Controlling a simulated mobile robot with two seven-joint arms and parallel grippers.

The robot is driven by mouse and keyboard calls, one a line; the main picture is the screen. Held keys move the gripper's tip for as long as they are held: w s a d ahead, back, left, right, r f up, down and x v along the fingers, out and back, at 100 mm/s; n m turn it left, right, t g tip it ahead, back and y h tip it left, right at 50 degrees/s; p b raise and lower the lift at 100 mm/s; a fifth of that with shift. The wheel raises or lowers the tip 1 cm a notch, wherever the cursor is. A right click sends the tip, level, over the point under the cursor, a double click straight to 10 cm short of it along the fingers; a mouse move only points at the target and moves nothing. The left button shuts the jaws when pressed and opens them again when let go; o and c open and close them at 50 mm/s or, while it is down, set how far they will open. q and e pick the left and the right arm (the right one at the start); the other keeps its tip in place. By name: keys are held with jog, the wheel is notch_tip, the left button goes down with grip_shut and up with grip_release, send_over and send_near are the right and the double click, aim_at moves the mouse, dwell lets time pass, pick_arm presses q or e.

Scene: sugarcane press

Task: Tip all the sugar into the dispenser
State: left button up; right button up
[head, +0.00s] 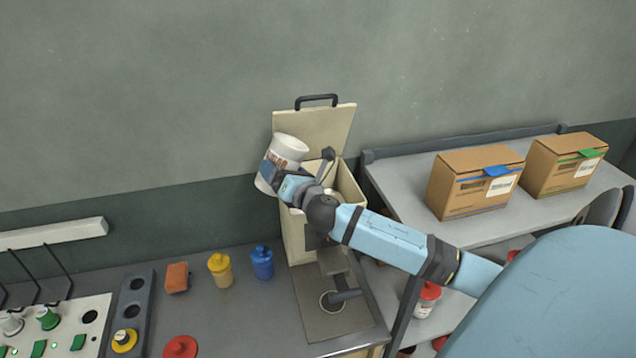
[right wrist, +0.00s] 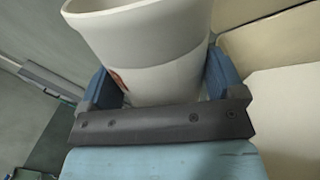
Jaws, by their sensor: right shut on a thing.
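A white sugar container (head: 285,155) with brown print is held by my right gripper (head: 268,178) above the left side of the dispenser. It leans in the head view, and its contents are hidden. In the right wrist view, the white container (right wrist: 160,50) sits between both blue fingers of my right gripper (right wrist: 160,92), which is shut on it. The beige dispenser (head: 298,235) stands on the counter against the wall with its lid (head: 318,122) raised. My right arm covers part of its opening. My left gripper is not in view.
Two cardboard boxes (head: 470,182) (head: 562,165) stand on the grey shelf at right. On the counter left of the dispenser are a blue bottle (head: 262,263), a yellow bottle (head: 220,270) and an orange block (head: 177,277). A control panel (head: 55,325) lies at lower left.

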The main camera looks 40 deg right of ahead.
jog(key=n, duration=0.1)
jog(key=a+n, duration=0.1)
jog(key=n, duration=0.2)
jog(key=shift+w+a+f+n, duration=0.1)
jog(key=shift+w+a+n, duration=0.15)
jog(key=shift+n, duration=0.05)
jog(key=shift+w+a+f+n+g, duration=0.1)
jog(key=shift+a+f+n+g, duration=0.25)
jog(key=shift+n, duration=0.65)
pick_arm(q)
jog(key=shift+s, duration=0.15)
pick_arm(e)
jog(key=shift+r, duration=1.5)
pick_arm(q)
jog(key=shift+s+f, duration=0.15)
